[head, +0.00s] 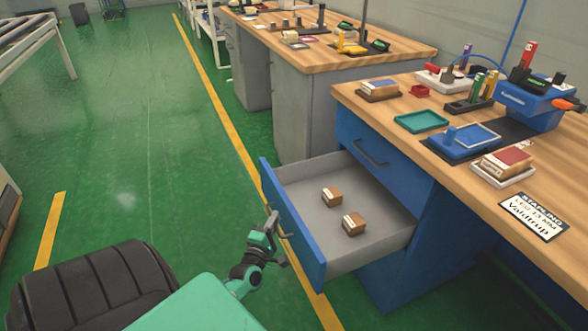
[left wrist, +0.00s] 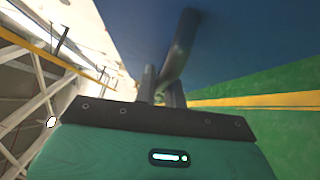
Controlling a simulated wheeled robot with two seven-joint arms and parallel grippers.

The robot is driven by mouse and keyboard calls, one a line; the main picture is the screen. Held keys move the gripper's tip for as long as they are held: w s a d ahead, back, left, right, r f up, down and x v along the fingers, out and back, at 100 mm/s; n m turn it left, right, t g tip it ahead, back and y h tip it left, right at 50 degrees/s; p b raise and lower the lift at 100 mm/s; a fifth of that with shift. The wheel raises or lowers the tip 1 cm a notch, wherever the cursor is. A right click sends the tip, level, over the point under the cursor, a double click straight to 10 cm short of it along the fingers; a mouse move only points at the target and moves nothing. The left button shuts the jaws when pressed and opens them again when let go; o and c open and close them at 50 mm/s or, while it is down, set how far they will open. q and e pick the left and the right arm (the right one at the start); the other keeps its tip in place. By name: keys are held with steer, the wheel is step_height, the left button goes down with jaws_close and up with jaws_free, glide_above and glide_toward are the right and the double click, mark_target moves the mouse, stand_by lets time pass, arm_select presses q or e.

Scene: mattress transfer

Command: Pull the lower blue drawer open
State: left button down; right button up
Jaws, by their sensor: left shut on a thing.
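The lower blue drawer (head: 292,225) of the blue workbench stands well out from the cabinet in the head view. Its grey inside shows, with two small brown boxes (head: 332,197) (head: 353,223) on the bottom. My left gripper (head: 274,226) is at the outer face of the drawer front, shut on its handle (head: 286,236). In the left wrist view the fingers (left wrist: 160,88) close around the grey handle bar (left wrist: 181,45) against the blue front (left wrist: 240,40). My right gripper is not in view.
The upper drawer, with its handle (head: 370,153), is closed. The wooden benchtop (head: 400,95) holds a teal tray (head: 422,121), a blue device and several small items. Green floor (head: 150,130) with a yellow line is clear left of the drawer. A black tyre-like object (head: 90,290) is at lower left.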

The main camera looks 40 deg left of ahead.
arm_select(q)
steer(key=shift+s+a, duration=0.3)
steer(key=shift+s, duration=0.4)
steer(key=shift+s+a, duration=0.25)
steer(key=shift+s, duration=0.45)
steer(key=shift+s+a, duration=0.3)
steer(key=shift+s, duration=0.4)
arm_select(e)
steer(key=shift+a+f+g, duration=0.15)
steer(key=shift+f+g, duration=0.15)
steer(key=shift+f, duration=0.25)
arm_select(q)
steer(key=c, duration=1.5)
jaws_free()
